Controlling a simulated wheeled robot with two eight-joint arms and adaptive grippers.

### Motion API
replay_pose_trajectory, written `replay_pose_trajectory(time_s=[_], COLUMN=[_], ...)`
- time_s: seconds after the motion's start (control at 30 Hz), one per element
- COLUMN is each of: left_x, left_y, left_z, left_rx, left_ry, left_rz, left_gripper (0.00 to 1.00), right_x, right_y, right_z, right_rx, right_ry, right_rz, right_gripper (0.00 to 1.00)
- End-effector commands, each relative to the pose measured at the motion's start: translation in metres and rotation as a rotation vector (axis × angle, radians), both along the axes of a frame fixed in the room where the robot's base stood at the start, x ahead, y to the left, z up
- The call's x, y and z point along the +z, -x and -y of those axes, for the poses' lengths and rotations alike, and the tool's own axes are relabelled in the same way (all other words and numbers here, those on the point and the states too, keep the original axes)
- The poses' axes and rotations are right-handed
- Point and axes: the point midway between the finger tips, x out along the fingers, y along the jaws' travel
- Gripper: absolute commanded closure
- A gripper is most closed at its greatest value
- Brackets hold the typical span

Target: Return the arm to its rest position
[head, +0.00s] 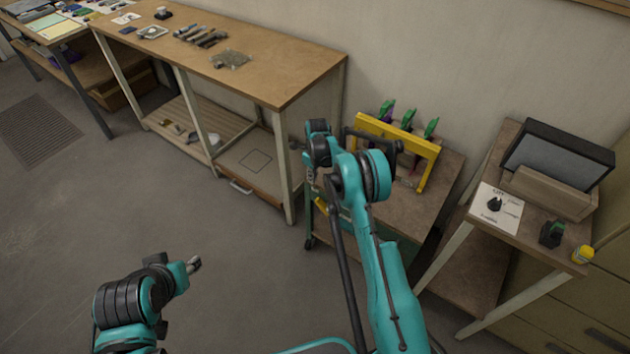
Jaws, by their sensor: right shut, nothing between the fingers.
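My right arm, teal and black, reaches up through the middle of the head view. Its folded forearm hides part of the trolley behind it. My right gripper (298,144) is small at the left end of this arm, in front of the long workbench's right end. It is shut and holds nothing. My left gripper (193,265) is at the lower left, over bare floor and apart from any object. Its small grey fingers point up and right, and their opening is too small to make out.
A long workbench (290,75) runs along the wall.

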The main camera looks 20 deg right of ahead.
Motion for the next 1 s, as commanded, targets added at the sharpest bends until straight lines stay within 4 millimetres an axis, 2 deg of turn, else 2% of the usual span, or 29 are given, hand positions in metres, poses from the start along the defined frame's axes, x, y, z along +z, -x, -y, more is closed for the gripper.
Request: replay_pose_trajectory(time_s=[0.43,0.57,0.67,0.77,0.9,1.0], left_x=[0.0,0.0,0.0,0.0,0.0,0.0], left_y=[0.0,0.0,0.0,0.0,0.0,0.0], left_z=[0.0,0.0,0.0,0.0,0.0,0.0], left_rx=[0.0,0.0,0.0,0.0,0.0,0.0], left_ry=[0.0,0.0,0.0,0.0,0.0,0.0], left_rz=[0.0,0.0,0.0,0.0,0.0,0.0], left_gripper=[0.6,0.6,0.6,0.6,0.6,0.6], right_x=[0.0,0.013,0.045,0.093,0.159,0.2], right_y=[0.0,0.001,0.006,0.018,0.046,0.072], right_z=[0.0,-0.001,-0.003,-0.006,-0.011,-0.015], right_rx=[0.0,0.038,0.141,0.305,0.567,0.752], right_ry=[0.0,0.004,0.016,0.04,0.09,0.136], right_rz=[0.0,0.011,0.038,0.082,0.149,0.193], right_gripper=[1.0,1.0,1.0,1.0,1.0,1.0])
